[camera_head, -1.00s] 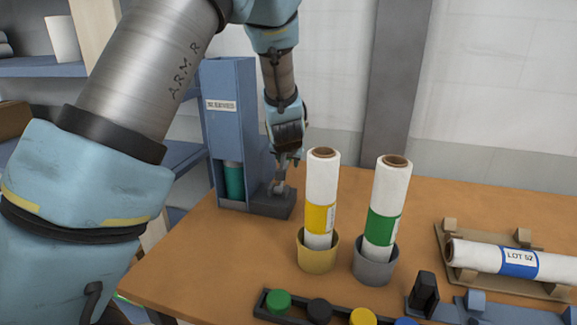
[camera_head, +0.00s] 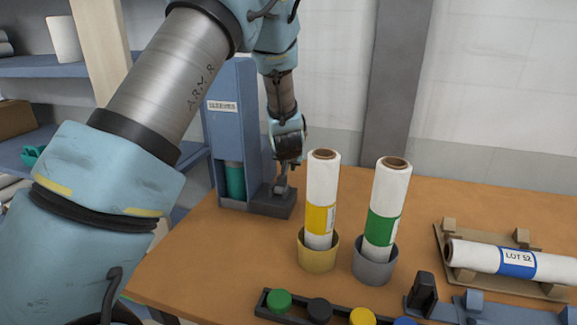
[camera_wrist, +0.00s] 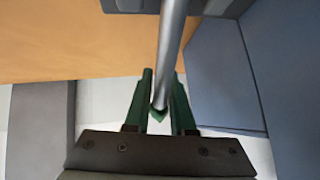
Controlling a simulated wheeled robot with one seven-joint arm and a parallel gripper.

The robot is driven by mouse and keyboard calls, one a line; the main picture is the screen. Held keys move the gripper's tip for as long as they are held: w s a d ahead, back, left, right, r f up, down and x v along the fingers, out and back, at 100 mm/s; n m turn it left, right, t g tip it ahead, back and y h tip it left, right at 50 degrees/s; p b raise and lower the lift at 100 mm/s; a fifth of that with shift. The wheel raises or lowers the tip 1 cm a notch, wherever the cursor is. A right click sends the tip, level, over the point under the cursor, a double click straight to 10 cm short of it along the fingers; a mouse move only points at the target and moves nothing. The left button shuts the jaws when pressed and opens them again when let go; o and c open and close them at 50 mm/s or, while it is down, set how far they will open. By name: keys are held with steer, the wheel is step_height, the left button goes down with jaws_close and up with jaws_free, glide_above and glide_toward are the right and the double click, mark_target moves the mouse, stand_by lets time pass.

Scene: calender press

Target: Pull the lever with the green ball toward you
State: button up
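My gripper (camera_wrist: 161,75) shows at the bottom of the wrist view, with two narrow, dark green-looking fingers. A smooth grey rod, seemingly the lever (camera_wrist: 171,45), comes down from the top edge and ends between the fingers. A small green bit shows at its lower end; I cannot tell whether it is the ball. The fingers stand apart, one on each side of the rod; whether they press on it is unclear. In the head view my gripper (camera_head: 283,168) is low, just above the dark base block (camera_head: 273,203) beside the blue cabinet. No green ball is clear there.
The blue cabinet (camera_head: 226,130) stands left of my gripper. Two upright rolls, yellow-banded (camera_head: 320,190) and green-banded (camera_head: 385,205), stand in cups close on the right. A button strip (camera_head: 300,305) lies in front. A lying roll (camera_head: 480,256) rests at the right. Table is clear behind the rolls.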

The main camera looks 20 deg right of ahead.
jaws_close()
stand_by(0.8)
